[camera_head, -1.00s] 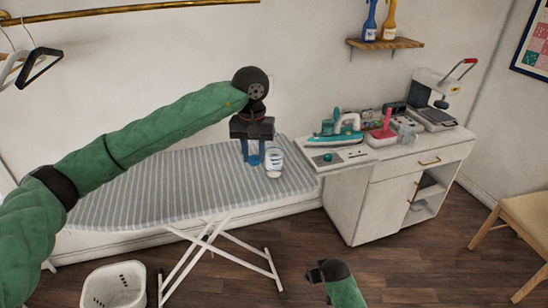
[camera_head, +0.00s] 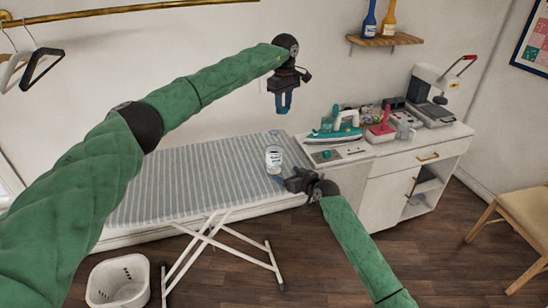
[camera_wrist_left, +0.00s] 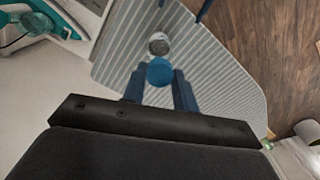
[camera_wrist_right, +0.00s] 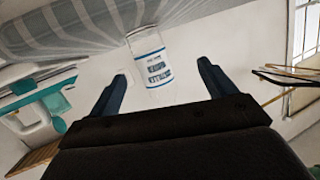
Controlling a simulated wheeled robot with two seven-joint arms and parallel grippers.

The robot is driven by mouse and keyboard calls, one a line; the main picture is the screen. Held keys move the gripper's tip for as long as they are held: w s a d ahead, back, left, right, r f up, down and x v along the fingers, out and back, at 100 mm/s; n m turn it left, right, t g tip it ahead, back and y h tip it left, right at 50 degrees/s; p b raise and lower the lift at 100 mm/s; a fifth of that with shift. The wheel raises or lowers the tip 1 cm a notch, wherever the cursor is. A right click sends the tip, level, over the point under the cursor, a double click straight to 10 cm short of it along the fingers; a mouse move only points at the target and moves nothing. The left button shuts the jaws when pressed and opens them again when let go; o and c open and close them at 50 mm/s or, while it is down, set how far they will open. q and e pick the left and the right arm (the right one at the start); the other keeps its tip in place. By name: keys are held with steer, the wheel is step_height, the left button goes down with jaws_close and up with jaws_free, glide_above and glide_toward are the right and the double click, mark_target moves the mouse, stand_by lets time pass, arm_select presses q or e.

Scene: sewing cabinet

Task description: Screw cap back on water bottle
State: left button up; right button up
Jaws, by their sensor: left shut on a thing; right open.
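The water bottle (camera_head: 274,160) is clear with a white printed label and stands upright on the ironing board's right end. It also shows in the left wrist view (camera_wrist_left: 158,46) and the right wrist view (camera_wrist_right: 150,62). My left gripper (camera_head: 284,108) is up in the air above the bottle, shut on a round blue cap (camera_wrist_left: 159,71). The cap is apart from the bottle. My right gripper (camera_head: 290,183) is open at the board's right edge, its fingers pointing toward the bottle. In the right wrist view the bottle appears beyond and between the fingertips (camera_wrist_right: 163,72), not gripped.
The striped ironing board (camera_head: 190,175) has clear room left of the bottle. A white basket (camera_head: 118,280) stands on the floor.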

mark_target(273, 148)
steer(key=shift+w+r+t+y, duration=0.4)
steer(key=shift+w+r+t, duration=0.1)
steer(key=shift+r+t, duration=0.25)
arm_select(q)
steer(key=w+a+n, duration=0.1)
steer(key=a+f+n, duration=0.1)
steer(key=n, duration=0.1)
steer(key=w+a+n, duration=0.1)
steer(key=n, duration=0.1)
steer(key=shift+w+a+f, duration=0.1)
steer(key=shift+w+f, duration=0.05)
steer(key=shift+w, duration=0.15)
arm_select(e)
steer(key=shift+w+d+r+t, duration=0.15)
steer(key=shift+d+r+t, duration=0.1)
steer(key=shift+r+t, duration=0.25)
steer(key=shift+w+d+r+t, duration=0.1)
steer(key=shift+d+r+t, duration=0.15)
steer(key=shift+r, duration=0.45)
arm_select(q)
steer(key=shift+a, duration=0.1)
arm_select(e)
steer(key=shift+a, duration=0.15)
steer(key=x, duration=1.2)
